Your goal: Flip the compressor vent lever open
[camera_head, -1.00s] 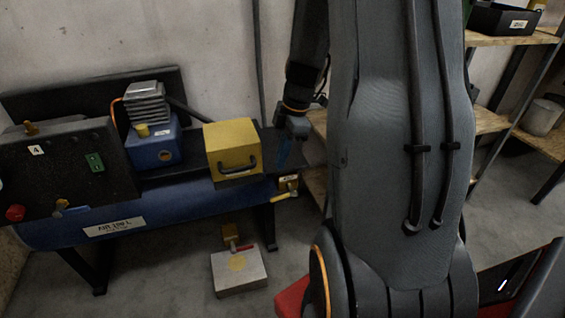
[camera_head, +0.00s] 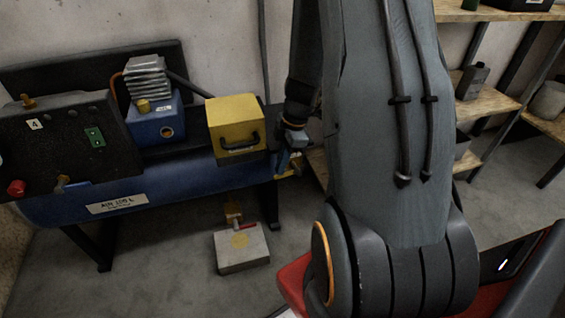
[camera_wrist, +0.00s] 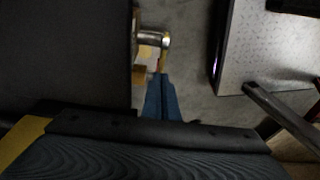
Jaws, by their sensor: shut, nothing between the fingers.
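The compressor's blue tank (camera_head: 185,180) lies along the wall with dark panels on it. A yellow lever (camera_head: 291,173) shows at the tank's right end, partly hidden by my gripper. In the wrist view the lever (camera_wrist: 163,60) appears edge-on beside a metal fitting, just beyond my fingertips. My gripper (camera_head: 283,163) is at the tank's right end, its blue fingers pointing down. In the wrist view my gripper (camera_wrist: 160,92) is shut and empty, its tip close to the lever. I cannot tell whether they touch.
A yellow box (camera_head: 233,122) with a black handle sits on the compressor, left of my gripper. A grey block (camera_head: 243,250) with a red-handled brass valve (camera_head: 235,215) is on the floor below. Wooden shelves (camera_head: 480,105) stand at the right.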

